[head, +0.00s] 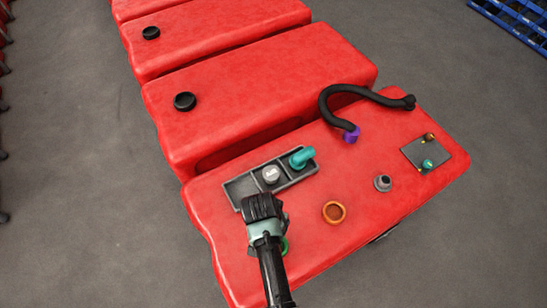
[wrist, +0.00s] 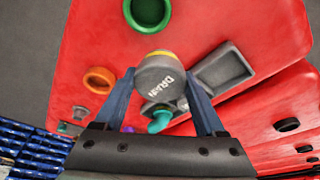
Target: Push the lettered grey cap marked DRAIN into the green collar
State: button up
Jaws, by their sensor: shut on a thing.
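My gripper (wrist: 159,80) is shut on the grey cap (wrist: 155,73) marked DRAIN, whose lettered face shows between the two blue fingers in the wrist view. A yellow edge shows on the cap's far side. The green collar (wrist: 147,12) is an open ring on the red tank, beyond the cap and apart from it in the picture. In the head view my gripper (head: 263,207) is over the tank's front left part and hides the cap. Only a sliver of the green collar (head: 285,246) shows beside my arm there.
A dark tray (head: 236,189) near my gripper holds a grey cap marked AIR (head: 271,175) and a teal piece (head: 302,157). An orange collar (head: 334,212), a grey collar (head: 383,183), a black hose (head: 335,115) with a purple end and a panel (head: 440,154) are to the right.

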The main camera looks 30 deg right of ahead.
jog(key=s+f+b, duration=0.1)
jog(key=s+a+f, duration=0.1)
jog(key=s+f, duration=0.1)
jog(key=s+f+b, duration=0.1)
jog(key=f, duration=0.1)
jog(key=shift+s+a+f+b, duration=0.25)
jog(key=shift+a+b, duration=0.1)
dwell(0.6)
jog(key=shift+f, duration=0.4)
dwell(0.7)
jog(key=shift+f+b, duration=0.3)
jog(key=shift+b, duration=0.1)
jog(key=shift+f+b, duration=0.4)
jog(key=shift+f, duration=0.25)
dwell(0.7)
jog(key=shift+s+f, duration=0.15)
dwell(0.5)
